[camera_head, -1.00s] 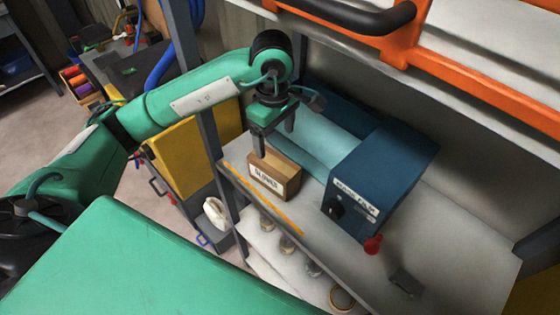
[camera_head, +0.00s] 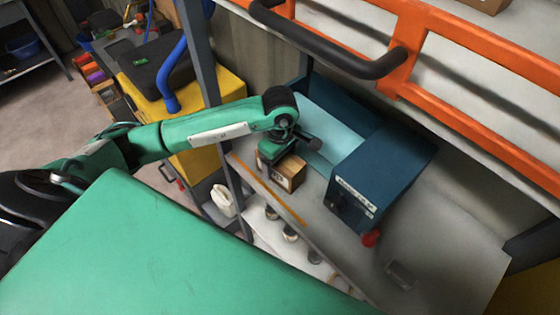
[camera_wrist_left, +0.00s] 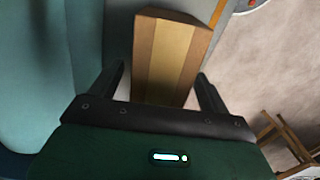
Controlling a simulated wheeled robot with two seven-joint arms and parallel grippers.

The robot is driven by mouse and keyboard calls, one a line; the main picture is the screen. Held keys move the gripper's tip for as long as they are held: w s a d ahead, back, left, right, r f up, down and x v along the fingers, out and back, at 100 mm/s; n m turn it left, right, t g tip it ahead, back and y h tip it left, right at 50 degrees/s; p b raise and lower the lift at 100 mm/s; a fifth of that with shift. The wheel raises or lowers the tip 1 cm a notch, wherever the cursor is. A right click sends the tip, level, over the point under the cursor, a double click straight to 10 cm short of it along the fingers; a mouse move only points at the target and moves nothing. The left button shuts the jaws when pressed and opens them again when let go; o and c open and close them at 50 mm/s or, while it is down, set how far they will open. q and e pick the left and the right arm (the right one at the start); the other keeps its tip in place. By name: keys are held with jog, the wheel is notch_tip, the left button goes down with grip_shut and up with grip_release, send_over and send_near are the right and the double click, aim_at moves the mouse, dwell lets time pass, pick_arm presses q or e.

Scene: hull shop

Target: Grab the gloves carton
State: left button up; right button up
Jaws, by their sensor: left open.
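The gloves carton (camera_head: 291,174) is a small brown cardboard box with a white label, standing on the grey shelf near its front edge. In the left wrist view the carton (camera_wrist_left: 172,55) shows its taped top between my left gripper's two fingers. My left gripper (camera_head: 268,164) is over the carton's left part and hides some of it in the head view. In the left wrist view the gripper (camera_wrist_left: 160,88) is open, with a finger on each side of the carton's near end. Whether the fingers touch it cannot be told. My right gripper is not in view.
An orange rail with a black handle (camera_head: 330,50) runs above. Several round items (camera_head: 290,234) sit on the level below. A yellow cabinet (camera_head: 200,160) stands at left.

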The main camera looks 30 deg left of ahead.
pick_arm(q)
jog(key=shift+f+p, duration=0.45)
jog(key=shift+f, duration=0.9)
jog(key=c, duration=1.2)
